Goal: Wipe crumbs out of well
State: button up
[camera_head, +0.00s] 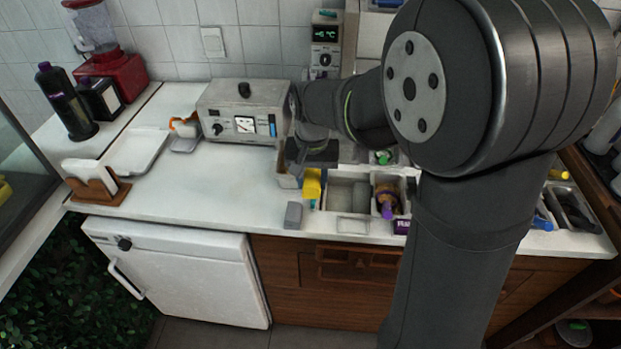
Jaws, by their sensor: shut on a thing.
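The topping station is a row of wells set into the counter. A grey, empty-looking well (340,193) lies near the middle; crumbs are too small to make out. Beside it, another well holds brown toppings (386,194) and a purple-handled tool (388,209). My gripper (294,172) points down at the left end of the station, left of the grey well. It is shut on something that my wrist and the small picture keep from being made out. A yellow object (312,184) stands just right of my gripper. No wiping cloth can be clearly told.
A grey block (293,215) sits at the counter's front edge. A white tray (136,152) and a napkin holder (96,184) are at left. The left-middle counter (215,190) is clear. My arm hides much of the right side.

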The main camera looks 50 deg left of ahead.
send_over(339, 205)
notch_tip(339, 205, down, 4)
jog(key=shift+m, duration=0.3)
jog(key=shift+s+d+f, duration=0.1)
jog(key=shift+f, duration=3.15)
jog(key=shift+d+f, duration=0.1)
jog(key=shift+f, duration=3.15)
jog(key=shift+f, duration=0.6)
jog(key=shift+a, duration=0.15)
